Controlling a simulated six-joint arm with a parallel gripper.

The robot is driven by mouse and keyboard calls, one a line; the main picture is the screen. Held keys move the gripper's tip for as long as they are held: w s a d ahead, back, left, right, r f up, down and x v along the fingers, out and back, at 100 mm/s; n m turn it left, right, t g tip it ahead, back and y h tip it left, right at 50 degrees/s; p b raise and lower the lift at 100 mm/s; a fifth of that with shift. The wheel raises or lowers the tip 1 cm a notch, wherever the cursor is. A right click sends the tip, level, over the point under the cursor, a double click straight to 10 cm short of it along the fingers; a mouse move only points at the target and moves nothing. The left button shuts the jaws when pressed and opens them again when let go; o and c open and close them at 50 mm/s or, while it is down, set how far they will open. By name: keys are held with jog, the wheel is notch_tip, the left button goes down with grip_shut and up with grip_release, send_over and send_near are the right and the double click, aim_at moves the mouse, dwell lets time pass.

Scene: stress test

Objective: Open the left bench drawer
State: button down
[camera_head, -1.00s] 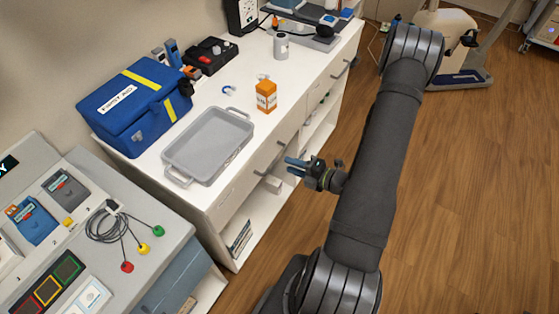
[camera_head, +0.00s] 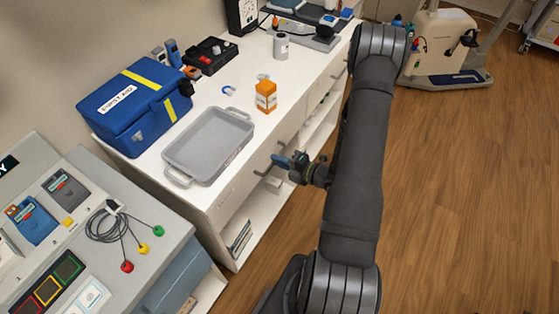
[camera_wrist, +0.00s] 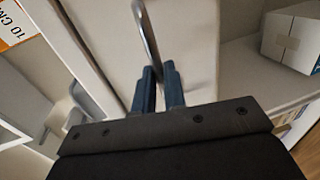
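The white bench (camera_head: 232,193) runs from the near left to the back. Its left drawer (camera_head: 240,183) is closed, its front level with the bench face. The drawer's metal handle (camera_head: 284,143) is partly hidden by my gripper (camera_head: 275,161). In the wrist view the curved handle (camera_wrist: 147,32) runs down between my two blue fingertips (camera_wrist: 159,70), in front of the pale drawer front (camera_wrist: 115,45). The fingers stand close together with the bar in the narrow gap, and look shut on it.
A grey tray (camera_head: 207,180), an orange box (camera_head: 265,96) and a blue first aid bag (camera_head: 128,133) stand on the bench. Open shelves below hold a white box (camera_wrist: 290,38).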

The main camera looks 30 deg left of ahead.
jog(key=f+v, duration=0.2)
jog(key=v, duration=0.9)
jog(key=d+f+v, duration=0.1)
jog(key=f+v, duration=0.1)
jog(key=v, duration=0.9)
jog(key=shift+f, duration=0.3)
jog(key=shift+d, duration=0.1)
jog(key=c, duration=1.5)
grip_release()
jog(key=v, duration=1.7)
jog(key=shift+d, duration=0.2)
